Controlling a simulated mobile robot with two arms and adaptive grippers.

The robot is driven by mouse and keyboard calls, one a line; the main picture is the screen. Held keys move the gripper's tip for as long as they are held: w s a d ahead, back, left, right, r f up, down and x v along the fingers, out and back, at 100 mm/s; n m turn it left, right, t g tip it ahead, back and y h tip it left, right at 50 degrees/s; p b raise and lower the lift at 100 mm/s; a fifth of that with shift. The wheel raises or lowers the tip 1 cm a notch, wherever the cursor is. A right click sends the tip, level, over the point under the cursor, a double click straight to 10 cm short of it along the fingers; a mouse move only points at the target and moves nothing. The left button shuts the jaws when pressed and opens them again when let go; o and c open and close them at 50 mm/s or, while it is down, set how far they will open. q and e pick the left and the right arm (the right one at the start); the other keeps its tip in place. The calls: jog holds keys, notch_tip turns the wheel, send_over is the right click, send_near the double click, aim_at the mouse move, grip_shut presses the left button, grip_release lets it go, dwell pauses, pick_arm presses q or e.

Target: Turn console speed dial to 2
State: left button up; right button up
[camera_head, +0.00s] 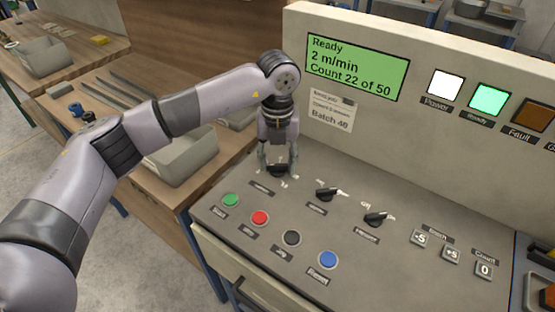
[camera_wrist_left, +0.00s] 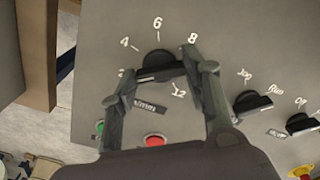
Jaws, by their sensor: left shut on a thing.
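The black speed dial (camera_head: 279,171) is on the sloped console panel (camera_head: 375,190), at the left end of a row of knobs. My left gripper (camera_head: 277,166) points down over the dial with its fingers shut on it. In the left wrist view the dial (camera_wrist_left: 158,63) sits between the two fingertips (camera_wrist_left: 160,78), with marks 4, 6, 8 and 12 around it. Its bar runs nearly level, its left end towards a mark partly hidden by a finger. The display (camera_head: 357,67) reads "Ready", "2 m/min" and "Count 22 of 50". My right gripper is out of view.
Two other black knobs (camera_head: 327,193) (camera_head: 376,218) stand to the right of the dial. Green (camera_head: 231,200), red (camera_head: 260,217), black and blue (camera_head: 328,260) buttons line the front. The upright console back is behind the gripper. A grey bin (camera_head: 182,155) stands on the wooden bench at left.

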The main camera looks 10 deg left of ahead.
aim_at(277, 164)
pick_arm(q)
jog(key=o, duration=1.2)
jog(key=shift+c, duration=0.2)
notch_tip(277, 164, up, 12)
